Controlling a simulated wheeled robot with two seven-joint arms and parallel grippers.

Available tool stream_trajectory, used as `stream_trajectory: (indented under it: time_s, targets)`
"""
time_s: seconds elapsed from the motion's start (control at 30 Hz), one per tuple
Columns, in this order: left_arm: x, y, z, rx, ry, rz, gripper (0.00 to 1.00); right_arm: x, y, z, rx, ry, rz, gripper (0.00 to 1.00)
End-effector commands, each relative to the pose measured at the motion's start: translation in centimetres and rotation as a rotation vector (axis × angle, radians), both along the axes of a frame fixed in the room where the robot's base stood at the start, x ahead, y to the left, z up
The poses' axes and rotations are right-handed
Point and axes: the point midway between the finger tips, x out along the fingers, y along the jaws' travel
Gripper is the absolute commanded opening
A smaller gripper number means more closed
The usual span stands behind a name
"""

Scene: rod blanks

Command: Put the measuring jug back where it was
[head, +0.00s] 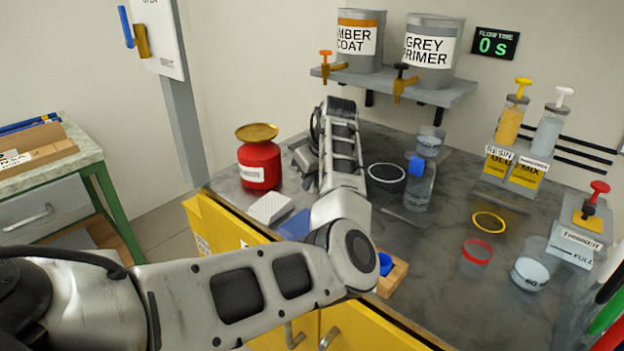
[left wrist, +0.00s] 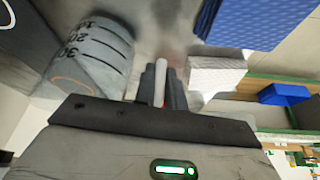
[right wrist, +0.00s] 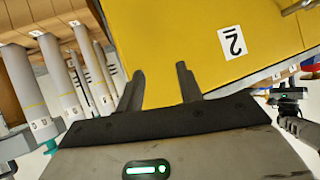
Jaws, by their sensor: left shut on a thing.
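The measuring jug (left wrist: 85,50), grey and see-through with dark scale marks, is close beside my left gripper (left wrist: 162,68) in the left wrist view. That gripper is shut on a thin pale upright bar, which looks like the jug's handle. In the head view my left forearm reaches over the bench and hides most of the jug and the fingertips. My right gripper (right wrist: 160,69) is open and empty in front of a yellow cabinet front (right wrist: 205,45).
A red can (head: 259,162), a white block (head: 269,208) and a blue pad (head: 295,224) stand left of my forearm. Further right are a yellow ring (head: 489,222) and a red-rimmed cup (head: 476,252).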

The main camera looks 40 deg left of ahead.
Motion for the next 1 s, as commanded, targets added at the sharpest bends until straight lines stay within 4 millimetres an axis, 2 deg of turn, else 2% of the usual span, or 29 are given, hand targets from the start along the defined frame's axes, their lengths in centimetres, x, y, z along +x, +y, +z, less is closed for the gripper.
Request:
stream_trajectory:
  time_s: [0.13, 0.17, 0.23, 0.5, 0.63, 0.77, 1.0]
  targets:
    - [0.0, 0.0, -0.2, 0.001, 0.000, 0.000, 0.00, 0.0, 0.0, 0.1, -0.001, 0.000, -0.001, 0.36]
    - [0.0, 0.0, -0.3, 0.000, 0.001, -0.001, 0.15, 0.0, 0.0, 0.1, -0.002, 0.001, 0.000, 0.36]
    - [0.0, 0.0, -0.3, 0.000, 0.001, -0.001, 0.34, 0.0, 0.0, 0.1, -0.002, 0.001, 0.000, 0.36]
    - [0.0, 0.0, -0.2, 0.000, 0.000, 0.000, 0.34, 0.0, 0.0, -0.1, -0.002, 0.002, -0.001, 0.36]
    - [0.0, -0.2, 0.7, 0.000, -0.001, 0.001, 0.34, 0.0, 0.0, 0.0, -0.001, 0.002, -0.001, 0.36]
    - [-0.3, -1.1, 2.8, 0.001, -0.003, 0.000, 0.34, 0.0, 0.0, 0.1, -0.003, 0.003, -0.001, 0.36]
    - [-0.8, -3.1, 7.6, 0.001, -0.003, -0.001, 0.34, -0.1, -0.1, 0.0, -0.009, 0.008, 0.000, 0.36]
